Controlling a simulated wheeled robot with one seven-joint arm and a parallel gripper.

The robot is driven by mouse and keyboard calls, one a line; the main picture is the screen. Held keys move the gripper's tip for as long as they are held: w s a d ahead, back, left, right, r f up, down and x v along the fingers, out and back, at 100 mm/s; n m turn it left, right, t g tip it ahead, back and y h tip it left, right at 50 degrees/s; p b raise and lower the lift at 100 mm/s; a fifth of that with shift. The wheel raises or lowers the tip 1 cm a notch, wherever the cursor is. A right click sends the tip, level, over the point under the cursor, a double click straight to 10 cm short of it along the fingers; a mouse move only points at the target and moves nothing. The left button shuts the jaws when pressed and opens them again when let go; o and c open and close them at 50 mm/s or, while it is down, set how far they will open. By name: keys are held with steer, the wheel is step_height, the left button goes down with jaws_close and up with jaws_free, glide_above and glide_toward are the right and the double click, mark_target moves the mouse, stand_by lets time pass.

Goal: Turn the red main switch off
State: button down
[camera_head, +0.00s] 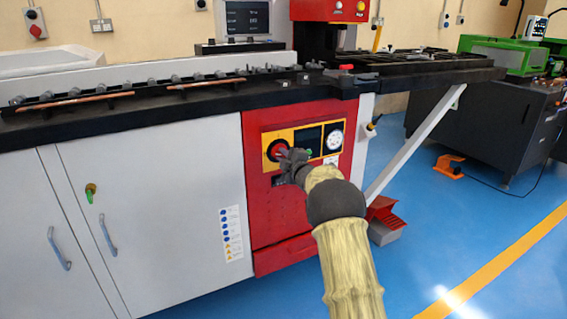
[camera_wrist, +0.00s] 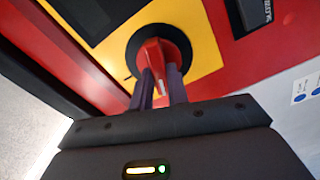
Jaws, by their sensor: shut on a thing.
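The red main switch (camera_wrist: 156,58) is a red rotary handle on a dark round base, set in a yellow plate (camera_wrist: 205,45). In the head view the switch (camera_head: 277,149) sits at the left of the yellow plate on the red cabinet front. My gripper (camera_wrist: 160,82) reaches the switch from in front, with its two dark fingers on either side of the red handle, shut on it. In the head view my gripper (camera_head: 284,158) partly covers the switch. A white mark shows on the handle between the fingers.
A dark display (camera_head: 308,138) and a round white dial (camera_head: 335,138) are right of the switch. The black bench edge (camera_head: 200,104) runs above the cabinet. A grey diagonal brace (camera_head: 412,146) and a red foot pedal (camera_head: 385,212) stand to the right. The blue floor (camera_head: 440,225) is open at right.

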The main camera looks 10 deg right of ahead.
steer(key=shift+a+f+n+b, duration=0.1)
steer(key=shift+f+n+b, duration=0.05)
steer(key=shift+n+b, duration=0.65)
steer(key=shift+f+n+b, duration=0.15)
steer(key=shift+n+b, duration=0.3)
steer(key=shift+n, duration=0.65)
steer(key=c, duration=1.4)
jaws_free()
steer(key=shift+o, duration=0.2)
steer(key=shift+r, duration=0.1)
steer(key=shift+s, duration=0.1)
steer(key=shift+s+r, duration=0.1)
steer(key=shift+s, duration=0.05)
steer(key=p+v, duration=0.3)
steer(key=v, duration=1.4)
